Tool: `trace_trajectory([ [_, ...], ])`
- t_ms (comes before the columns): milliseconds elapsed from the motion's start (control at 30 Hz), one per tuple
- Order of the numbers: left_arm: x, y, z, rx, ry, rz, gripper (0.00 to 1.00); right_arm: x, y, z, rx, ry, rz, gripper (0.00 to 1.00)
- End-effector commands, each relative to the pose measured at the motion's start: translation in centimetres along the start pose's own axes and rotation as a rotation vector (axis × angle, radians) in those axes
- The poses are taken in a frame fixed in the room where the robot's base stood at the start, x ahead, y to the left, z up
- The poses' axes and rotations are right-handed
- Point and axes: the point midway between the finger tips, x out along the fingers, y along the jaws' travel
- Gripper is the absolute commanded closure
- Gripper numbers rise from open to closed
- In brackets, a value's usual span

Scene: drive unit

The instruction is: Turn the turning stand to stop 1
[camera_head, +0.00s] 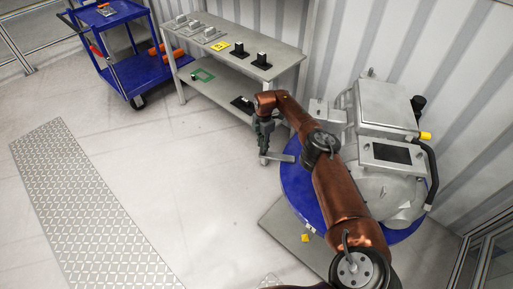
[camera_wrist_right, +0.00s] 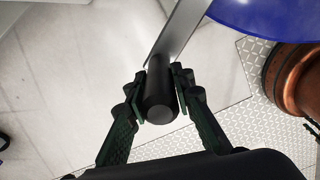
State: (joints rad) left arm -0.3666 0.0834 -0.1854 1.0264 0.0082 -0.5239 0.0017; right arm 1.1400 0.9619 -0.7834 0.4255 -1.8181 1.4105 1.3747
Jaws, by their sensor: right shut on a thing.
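The turning stand is a round blue disc (camera_head: 296,188) at the right in the head view, with a grey drive unit (camera_head: 386,188) on top. Its blue edge (camera_wrist_right: 268,12) shows at the top right in the right wrist view. A flat metal bar (camera_wrist_right: 180,32) reaches from the disc side to a black cylindrical handle (camera_wrist_right: 158,98). My right gripper (camera_head: 264,150) is shut around this handle, with a finger on either side. A small white mark (camera_head: 311,228) is on the disc's front edge. My arm covers part of the disc. My left gripper is not in view.
A grey plate (camera_head: 287,232) with a yellow tag (camera_head: 305,238) lies by the disc. A grey two-level bench (camera_head: 215,70) stands behind, close to my right gripper. A blue cart (camera_head: 137,72) is at the back left. The floor left of the disc is clear.

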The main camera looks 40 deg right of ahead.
Motion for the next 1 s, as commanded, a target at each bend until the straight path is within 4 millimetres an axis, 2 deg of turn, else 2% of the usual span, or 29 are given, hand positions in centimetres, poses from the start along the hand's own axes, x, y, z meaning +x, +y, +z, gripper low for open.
trace_trajectory([
  [100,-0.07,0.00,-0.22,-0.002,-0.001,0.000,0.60,-0.17,0.36,0.71,0.012,-0.005,0.014,1.00],
  [467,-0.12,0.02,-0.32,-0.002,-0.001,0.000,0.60,-0.44,0.43,1.20,0.016,-0.013,0.017,1.00],
  [500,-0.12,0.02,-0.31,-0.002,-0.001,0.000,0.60,-0.46,0.44,1.25,0.017,-0.014,0.017,0.77],
  [733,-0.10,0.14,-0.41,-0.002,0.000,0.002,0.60,-0.34,0.43,0.91,0.013,-0.011,0.013,0.61],
  [1000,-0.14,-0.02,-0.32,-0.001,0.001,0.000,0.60,-0.27,0.35,0.71,0.011,-0.008,0.010,0.60],
])
